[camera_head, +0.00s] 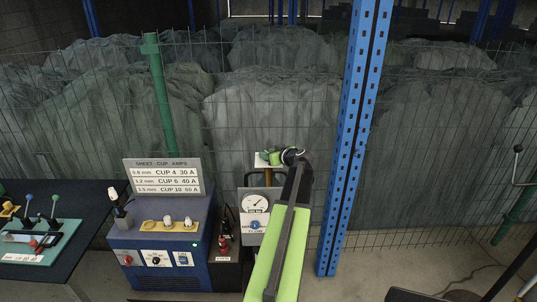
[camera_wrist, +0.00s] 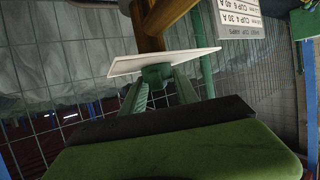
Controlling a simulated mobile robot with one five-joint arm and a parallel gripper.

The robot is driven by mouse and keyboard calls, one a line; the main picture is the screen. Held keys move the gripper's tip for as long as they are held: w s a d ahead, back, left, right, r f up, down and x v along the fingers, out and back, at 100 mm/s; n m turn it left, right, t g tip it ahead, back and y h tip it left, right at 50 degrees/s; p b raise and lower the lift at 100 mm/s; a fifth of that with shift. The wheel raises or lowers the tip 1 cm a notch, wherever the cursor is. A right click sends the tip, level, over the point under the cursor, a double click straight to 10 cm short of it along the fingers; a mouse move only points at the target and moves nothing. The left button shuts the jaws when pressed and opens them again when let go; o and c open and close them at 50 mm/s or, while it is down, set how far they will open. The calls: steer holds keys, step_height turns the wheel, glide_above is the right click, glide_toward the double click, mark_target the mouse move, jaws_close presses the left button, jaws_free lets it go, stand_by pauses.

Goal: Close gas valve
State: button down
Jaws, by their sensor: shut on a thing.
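The gas valve's green knob (camera_wrist: 157,76) shows in the wrist view, just below a white plate (camera_wrist: 165,63) and a brass-coloured pipe (camera_wrist: 152,25). The two green fingers of my gripper (camera_wrist: 160,86) reach up on either side of the knob and are shut on it. In the head view, my green arm rises from the bottom and my gripper (camera_head: 282,156) is at the valve, above the grey gauge box (camera_head: 247,233). The arm and gripper partly hide the valve there, so its turned angle cannot be told.
A blue machine (camera_head: 160,245) with a settings sign (camera_head: 163,176) stands left of the gauge box. A blue perforated post (camera_head: 350,150) rises close on the right. A wire fence runs behind. A dark table (camera_head: 60,205) is at far left; floor shows at right.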

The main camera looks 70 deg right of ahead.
steer(key=shift+f+n+t+y, duration=0.1)
steer(key=shift+n+t+y, duration=0.5)
steer(key=shift+n+y, duration=0.6)
steer(key=shift+a, duration=0.1)
steer(key=c, duration=0.9)
jaws_free()
steer(key=shift+c, duration=0.2)
steer(key=shift+s, duration=0.15)
steer(key=p+v, duration=0.6)
steer(key=v, duration=1.1)
steer(key=shift+s+d+p, duration=0.2)
steer(key=shift+p, duration=0.15)
